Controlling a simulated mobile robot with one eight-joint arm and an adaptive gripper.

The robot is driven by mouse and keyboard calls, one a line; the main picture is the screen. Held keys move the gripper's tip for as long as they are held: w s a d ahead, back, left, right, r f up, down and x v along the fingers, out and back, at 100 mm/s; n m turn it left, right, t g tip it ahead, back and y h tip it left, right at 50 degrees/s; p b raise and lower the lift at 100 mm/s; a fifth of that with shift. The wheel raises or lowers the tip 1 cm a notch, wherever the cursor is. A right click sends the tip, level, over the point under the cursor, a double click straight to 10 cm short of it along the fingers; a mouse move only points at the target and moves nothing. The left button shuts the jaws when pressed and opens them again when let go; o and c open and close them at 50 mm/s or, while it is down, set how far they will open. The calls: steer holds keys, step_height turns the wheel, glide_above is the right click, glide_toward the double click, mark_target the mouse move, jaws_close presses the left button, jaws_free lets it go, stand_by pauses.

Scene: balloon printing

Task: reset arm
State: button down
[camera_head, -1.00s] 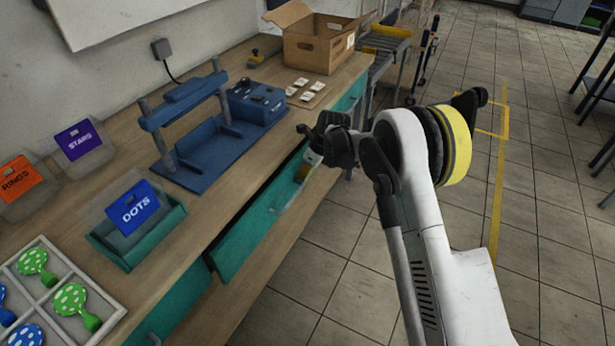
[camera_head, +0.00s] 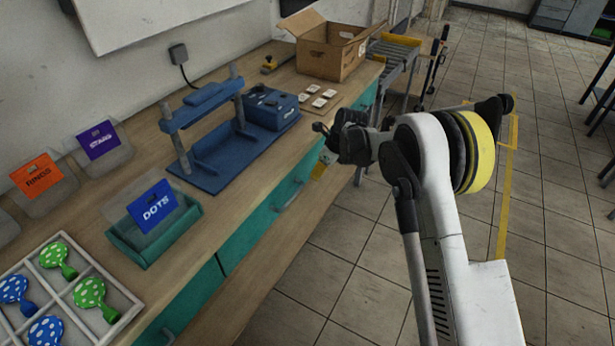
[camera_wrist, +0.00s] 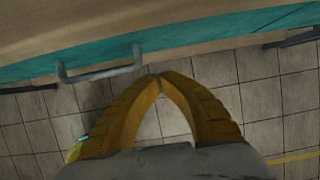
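My arm (camera_head: 440,190) reaches up from the lower right, with my gripper (camera_head: 321,167) in front of the workbench's drawer side. In the wrist view my gripper (camera_wrist: 158,77) has its two yellow fingers meeting at the tips, with nothing between them. A teal drawer (camera_head: 265,222) with a metal handle (camera_head: 290,195) sits flush in the bench front. A handle also shows in the wrist view (camera_wrist: 100,73), left of the fingertips and apart from them.
The bench (camera_head: 215,255) holds a blue press (camera_head: 210,165), a cardboard box (camera_head: 325,55), a teal DOTS tray (camera_head: 155,235) and a divided tray (camera_head: 120,292) of balloons. Open tiled floor (camera_head: 350,270) lies right of the bench.

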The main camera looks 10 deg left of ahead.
steer(key=s+d+r+n+t+h+p, duration=0.1)
steer(key=s+d+r+n, duration=0.3)
steer(key=r, duration=0.5)
steer(key=s+d+r+n+t, duration=0.1)
steer(key=s+d+r+n, duration=0.2)
steer(key=s+d+r, duration=0.5)
steer(key=s+d+r+n+t+h+p, duration=0.1)
steer(key=s+d+r+n, duration=0.25)
steer(key=r, duration=0.65)
steer(key=s+d+n+t+h, duration=0.1)
steer(key=s+d+n, duration=0.4)
steer(key=s, duration=0.6)
steer(key=s+d+n+t+h, duration=0.1)
steer(key=s+d+n, duration=0.5)
steer(key=s, duration=0.5)
steer(key=shift+s+d+f+n, duration=0.2)
steer(key=shift+s+d+n, duration=0.1)
steer(key=shift+n, duration=0.15)
